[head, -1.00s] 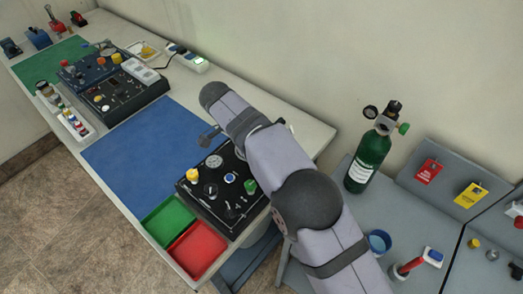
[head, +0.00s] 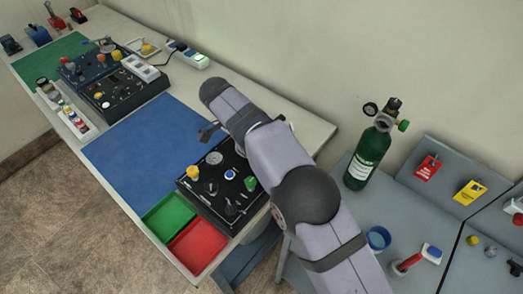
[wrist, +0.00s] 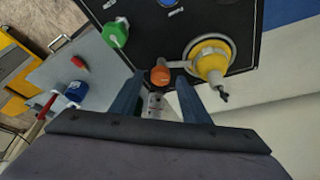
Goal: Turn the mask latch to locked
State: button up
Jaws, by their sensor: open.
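The black trainer panel (head: 206,205) sits at the right end of the bench. In the wrist view its face (wrist: 150,25) carries a green knob (wrist: 115,33), an orange knob (wrist: 160,76) near the panel edge and a yellow fitting (wrist: 210,62) with a clear round rim and a dark tip. I cannot tell which part is the mask latch. My gripper (wrist: 158,88) is open, its blue-grey fingers on either side of the orange knob in the picture; contact is not clear. The yellow fitting is just right of the right finger. In the head view my arm covers the panel's far corner.
A green tray (head: 168,222) and a red tray (head: 198,245) lie at the panel's front left. A blue mat (head: 135,145) is clear. On the side table stand a green cylinder (head: 368,158) and a blue cup (head: 378,238).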

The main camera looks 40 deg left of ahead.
jog(key=v, duration=0.7)
jog(key=shift+r, duration=0.15)
dwell(0.4)
jog(key=w+d+r+m+p, duration=0.1)
jog(key=w+d+r+p, duration=0.1)
jog(key=w+d+r, duration=0.4)
jog(key=w+d+f+n+g+b, duration=0.1)
jog(key=w+d+f+n+g, duration=0.15)
jog(key=d, duration=0.85)
jog(key=w+d+f+n+g, duration=0.1)
jog(key=w+d, duration=0.3)
jog(key=d, duration=0.6)
jog(key=s+d+f+n+y, duration=0.1)
jog(key=s+d+f, duration=0.15)
jog(key=d, duration=0.45)
jog(key=s+d+f+n+y, duration=0.1)
jog(key=s+d+f+n, duration=0.15)
jog(key=d, duration=0.45)
jog(key=s+d+f+b, duration=0.1)
jog(key=s+d+f, duration=0.4)
jog(key=s+d, duration=0.3)
jog(key=s, duration=0.3)
jog(key=shift+d+f+n+y, duration=0.25)
jog(key=shift+d+n+y, duration=0.05)
jog(key=shift+d+n, duration=0.1)
